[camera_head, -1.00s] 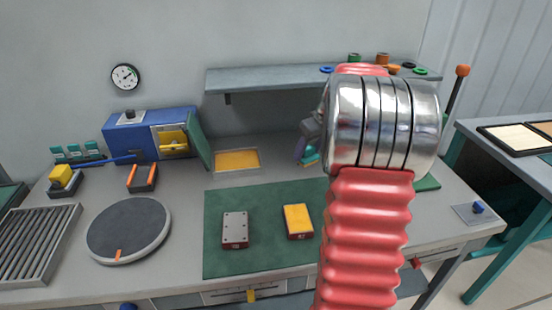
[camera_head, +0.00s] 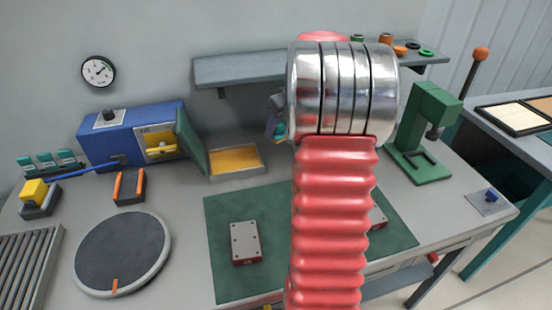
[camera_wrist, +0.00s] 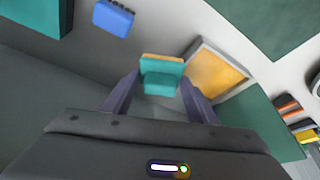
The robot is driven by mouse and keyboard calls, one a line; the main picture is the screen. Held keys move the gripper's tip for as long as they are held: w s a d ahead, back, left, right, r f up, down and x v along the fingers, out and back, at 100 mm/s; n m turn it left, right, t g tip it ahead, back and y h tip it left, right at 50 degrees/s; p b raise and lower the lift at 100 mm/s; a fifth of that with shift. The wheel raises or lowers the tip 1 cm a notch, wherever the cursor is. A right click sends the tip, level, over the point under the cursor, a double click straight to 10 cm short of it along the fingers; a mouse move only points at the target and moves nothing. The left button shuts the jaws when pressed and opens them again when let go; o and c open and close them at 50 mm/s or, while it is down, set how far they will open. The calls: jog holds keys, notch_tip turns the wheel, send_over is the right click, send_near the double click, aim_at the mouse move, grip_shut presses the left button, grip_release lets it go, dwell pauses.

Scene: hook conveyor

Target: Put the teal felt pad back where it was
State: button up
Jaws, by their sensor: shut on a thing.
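The teal felt pad (camera_wrist: 161,82) is between the two fingers of my gripper (camera_wrist: 158,98) in the wrist view, with an orange-tan strip along its far edge. My gripper is shut on it and holds it in the air. In the head view my gripper (camera_head: 276,118) is partly hidden behind my arm, and only a small bit of the pad (camera_head: 279,131) shows. It is above and to the right of an open box with a yellow inside (camera_head: 236,160). The wrist view shows this box (camera_wrist: 218,74) just right of the pad.
A green press (camera_head: 425,140) stands right of my arm. A shelf (camera_head: 240,68) hangs behind. A dark green mat (camera_head: 228,282) holds a grey block (camera_head: 245,243). My arm hides the mat's middle.

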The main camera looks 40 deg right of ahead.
aim_at(283, 134)
jog(key=shift+d, duration=0.1)
jog(key=shift+f, duration=0.2)
jog(key=shift+s+f, duration=0.1)
jog(key=shift+f, duration=2.2)
jog(key=shift+f, duration=2.5)
jog(key=o, duration=1)
jog(key=shift+f, duration=0.1)
